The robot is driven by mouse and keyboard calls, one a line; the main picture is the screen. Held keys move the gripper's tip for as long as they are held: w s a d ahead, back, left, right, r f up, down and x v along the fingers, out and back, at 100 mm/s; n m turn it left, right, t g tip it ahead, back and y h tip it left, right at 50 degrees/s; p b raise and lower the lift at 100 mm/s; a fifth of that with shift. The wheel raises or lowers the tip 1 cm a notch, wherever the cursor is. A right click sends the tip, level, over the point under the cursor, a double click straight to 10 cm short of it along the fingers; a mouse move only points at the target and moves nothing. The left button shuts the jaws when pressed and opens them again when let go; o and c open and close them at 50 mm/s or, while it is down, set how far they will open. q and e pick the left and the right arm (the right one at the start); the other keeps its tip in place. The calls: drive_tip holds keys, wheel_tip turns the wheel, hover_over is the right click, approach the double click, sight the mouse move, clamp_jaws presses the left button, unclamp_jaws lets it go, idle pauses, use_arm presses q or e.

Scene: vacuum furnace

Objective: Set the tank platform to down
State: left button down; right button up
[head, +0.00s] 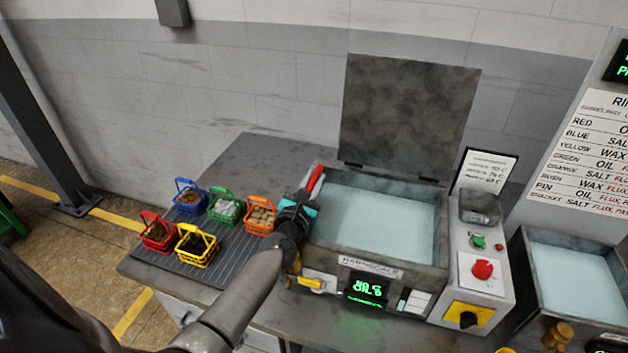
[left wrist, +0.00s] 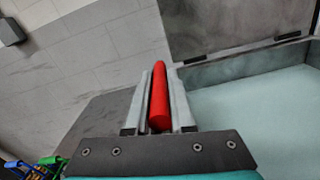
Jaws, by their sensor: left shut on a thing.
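The tank (head: 375,225) stands open, filled with pale blue liquid, its grey lid (head: 405,115) raised behind it. A red handle (head: 316,179) points up at the tank's left side. My left gripper (head: 308,192) reaches over the tank's front left corner and is shut on this handle. In the left wrist view the red handle (left wrist: 160,100) lies lengthwise between the two fingers, its end showing beyond them. The handle's lower part and mount are hidden by my gripper. No platform can be made out in the liquid. My right gripper is not in view.
Several coloured baskets stand on a dark ribbed mat (head: 219,264) left of the tank. A control panel with a red knob (head: 482,269) and a black-and-yellow switch (head: 468,317) is on the right. A second tank (head: 575,270) stands farther right. A green display (head: 366,288) is in front.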

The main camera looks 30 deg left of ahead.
use_arm(q)
drive_tip(key=shift+s+f, duration=0.15)
drive_tip(key=shift+f, duration=0.35)
drive_tip(key=c, duration=1.1)
unclamp_jaws()
drive_tip(key=o, duration=0.3)
drive_tip(key=shift+r, duration=0.2)
drive_tip(key=shift+o, duration=0.2)
drive_tip(key=shift+r, duration=0.15)
